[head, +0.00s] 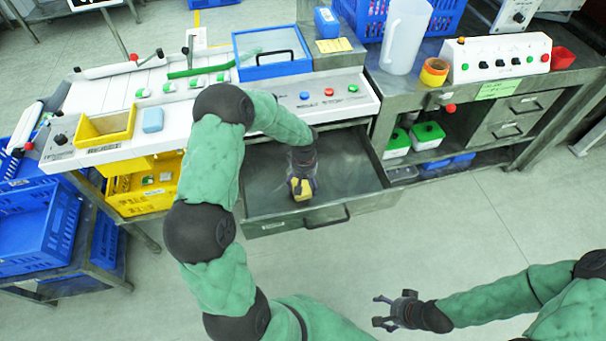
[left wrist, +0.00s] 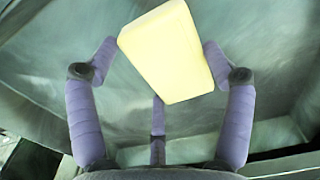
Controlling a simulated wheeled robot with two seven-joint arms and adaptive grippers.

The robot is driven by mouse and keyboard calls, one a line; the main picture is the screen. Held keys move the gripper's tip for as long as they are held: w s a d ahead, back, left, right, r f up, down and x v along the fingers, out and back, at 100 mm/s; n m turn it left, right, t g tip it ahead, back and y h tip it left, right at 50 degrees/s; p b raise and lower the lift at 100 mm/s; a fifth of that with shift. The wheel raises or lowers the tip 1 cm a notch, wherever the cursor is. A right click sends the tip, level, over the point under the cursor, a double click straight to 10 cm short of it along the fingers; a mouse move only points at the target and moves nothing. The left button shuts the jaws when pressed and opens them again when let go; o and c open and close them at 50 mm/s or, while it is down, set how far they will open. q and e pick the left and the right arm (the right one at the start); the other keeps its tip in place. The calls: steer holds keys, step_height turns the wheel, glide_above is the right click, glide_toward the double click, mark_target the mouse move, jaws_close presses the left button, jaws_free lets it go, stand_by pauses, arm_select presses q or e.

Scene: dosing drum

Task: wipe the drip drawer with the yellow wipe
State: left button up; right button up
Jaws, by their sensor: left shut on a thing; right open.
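The drip drawer (head: 345,165) is a grey metal drawer, pulled open below the white control panel. Its front carries a dark handle (head: 326,217). My left gripper (head: 302,188) is inside the drawer, shut on the yellow wipe (head: 300,190). In the left wrist view the wipe (left wrist: 168,52) is a pale yellow block, tilted between the fingers, with the drawer floor (left wrist: 60,60) behind it. I cannot tell whether the wipe touches the floor. My right gripper (head: 385,311) is open and empty, out over the floor, away from the drawer.
A white control panel (head: 338,95) with coloured buttons lies above the drawer. A blue tray (head: 272,68) stands behind it. A yellow bin (head: 143,198) is left of the drawer. A steel bench (head: 440,98) stands on the right. The floor in front is clear.

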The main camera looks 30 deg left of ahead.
arm_select(q)
steer(key=shift+r+p, duration=1.2)
steer(key=shift+r, duration=1.05)
